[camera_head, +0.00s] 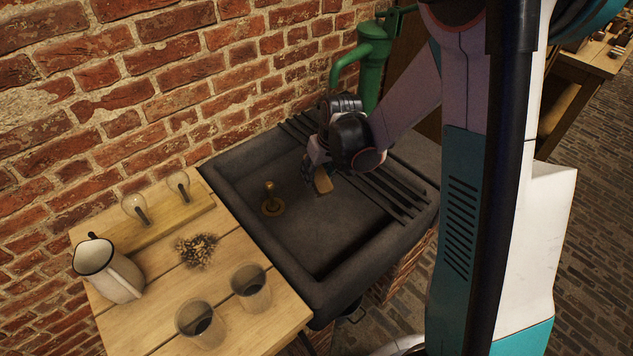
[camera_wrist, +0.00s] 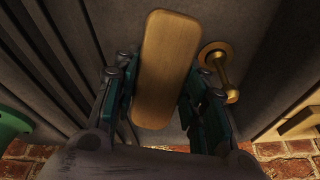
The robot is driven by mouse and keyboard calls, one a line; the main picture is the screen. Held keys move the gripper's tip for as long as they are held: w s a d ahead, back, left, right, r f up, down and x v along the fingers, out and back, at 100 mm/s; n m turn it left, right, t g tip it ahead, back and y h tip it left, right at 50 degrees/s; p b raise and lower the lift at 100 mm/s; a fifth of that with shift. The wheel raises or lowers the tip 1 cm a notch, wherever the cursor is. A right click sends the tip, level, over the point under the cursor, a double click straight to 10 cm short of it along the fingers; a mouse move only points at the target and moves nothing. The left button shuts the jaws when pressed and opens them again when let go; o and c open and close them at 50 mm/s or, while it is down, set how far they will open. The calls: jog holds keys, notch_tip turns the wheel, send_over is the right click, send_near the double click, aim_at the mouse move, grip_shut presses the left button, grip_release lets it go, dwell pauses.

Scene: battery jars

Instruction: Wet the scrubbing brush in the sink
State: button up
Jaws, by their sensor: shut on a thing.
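The scrubbing brush (camera_head: 323,181) is a pale wooden block with rounded corners, held over the dark grey sink (camera_head: 230,180). Its flat wooden face fills the middle of the wrist view (camera_wrist: 165,60). My gripper (camera_head: 314,172) is shut on the brush, with one finger on each long side in the wrist view (camera_wrist: 155,98). The bristles are hidden. The brush appears to be within the basin, but I cannot tell whether it touches the bottom. No water is visible in the basin.
A brass drain fitting (camera_head: 271,201) stands upright in the basin, left of the brush. A green pump (camera_head: 370,65) stands behind the sink. Dark ribs cross the sink's right side. The wooden table (camera_head: 165,290) at left holds a white pitcher (camera_head: 118,279) and glass jars (camera_head: 251,289).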

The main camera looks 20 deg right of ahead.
aim_at(318, 172)
jog(key=shift+r+p, duration=2.1)
jog(key=shift+r, duration=1.25)
notch_tip(318, 172, up, 4)
jog(key=p, duration=0.2)
jog(key=shift+p, duration=0.35)
jog(key=shift+f, duration=0.1)
